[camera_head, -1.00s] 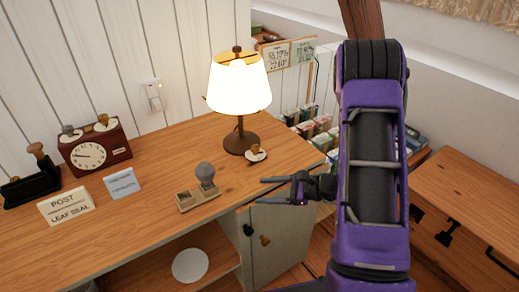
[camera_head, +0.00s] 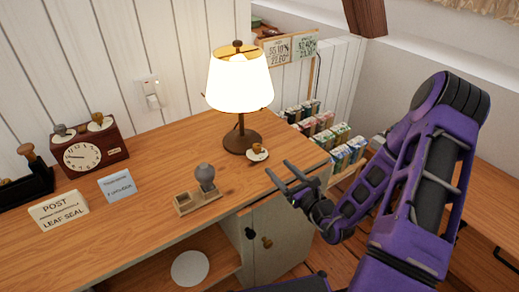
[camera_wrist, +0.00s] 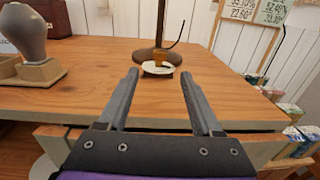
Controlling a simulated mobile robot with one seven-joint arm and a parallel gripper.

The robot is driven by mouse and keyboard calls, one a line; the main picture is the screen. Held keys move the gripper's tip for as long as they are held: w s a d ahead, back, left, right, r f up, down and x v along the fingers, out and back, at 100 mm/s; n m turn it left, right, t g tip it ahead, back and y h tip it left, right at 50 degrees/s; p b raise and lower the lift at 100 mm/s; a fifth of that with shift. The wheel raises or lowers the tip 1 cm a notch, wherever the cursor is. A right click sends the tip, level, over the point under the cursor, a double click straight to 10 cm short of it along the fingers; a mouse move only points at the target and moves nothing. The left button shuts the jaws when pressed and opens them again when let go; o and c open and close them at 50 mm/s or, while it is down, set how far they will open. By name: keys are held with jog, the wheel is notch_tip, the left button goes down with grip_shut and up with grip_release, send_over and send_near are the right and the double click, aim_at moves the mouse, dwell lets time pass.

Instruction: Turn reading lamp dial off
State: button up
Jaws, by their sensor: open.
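The reading lamp (camera_head: 239,88) stands lit on the desk, with a white shade and a dark brown stem and base. Its dial (camera_head: 257,153) is a small white disc with an orange-brown knob, on the desk just in front of the base. The dial also shows in the wrist view (camera_wrist: 159,67), straight ahead between my fingertips and beyond them. My gripper (camera_head: 279,174) is open and empty at the desk's front right edge, a short way from the dial and not touching it. In the wrist view my gripper (camera_wrist: 158,76) shows both fingers apart.
A wooden holder with a grey-knobbed stamp (camera_head: 204,178) stands left of my gripper. A clock (camera_head: 84,157), a "POST LEAF SEAL" sign (camera_head: 58,210) and a blue card (camera_head: 117,186) are farther left. The desk top (camera_head: 150,160) between is clear. Boxes (camera_head: 330,138) sit right of the desk.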

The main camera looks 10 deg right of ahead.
aim_at(259, 148)
jog(key=b+x, duration=0.1)
jog(key=x, duration=1)
jog(key=shift+w+a, duration=0.15)
jog(key=shift+w, duration=0.2)
jog(key=shift+c, duration=0.4)
grip_shut()
